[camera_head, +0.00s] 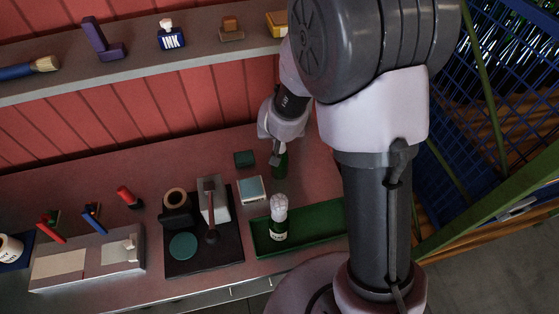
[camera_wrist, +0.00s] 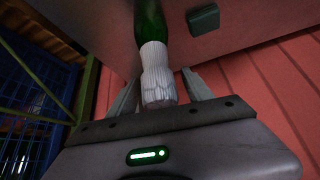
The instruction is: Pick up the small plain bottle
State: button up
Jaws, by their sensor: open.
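A small green bottle (camera_head: 281,164) stands on the counter at the back, just below my gripper (camera_head: 272,150) in the head view, which partly hides it. In the wrist view a green bottle (camera_wrist: 150,25) with a white pleated top (camera_wrist: 157,75) points toward my gripper (camera_wrist: 163,92). The open fingers lie on either side of the white top; I cannot tell whether they touch it. This looks like the back bottle. A second bottle (camera_head: 278,232), with a pale label and white pleated top, stands upright on the green tray (camera_head: 320,222).
A dark green block (camera_head: 244,158) and a pale blue-topped box (camera_head: 250,189) are close on the left. A black board (camera_head: 216,258) with a tool stands further left. The red wall (camera_head: 150,105) and shelf (camera_head: 130,70) are behind. A blue crate (camera_head: 505,60) is right.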

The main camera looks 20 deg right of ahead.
jog(key=shift+s+r, duration=0.1)
jog(key=shift+r, duration=0.05)
jog(key=shift+c, duration=0.9)
grip_shut()
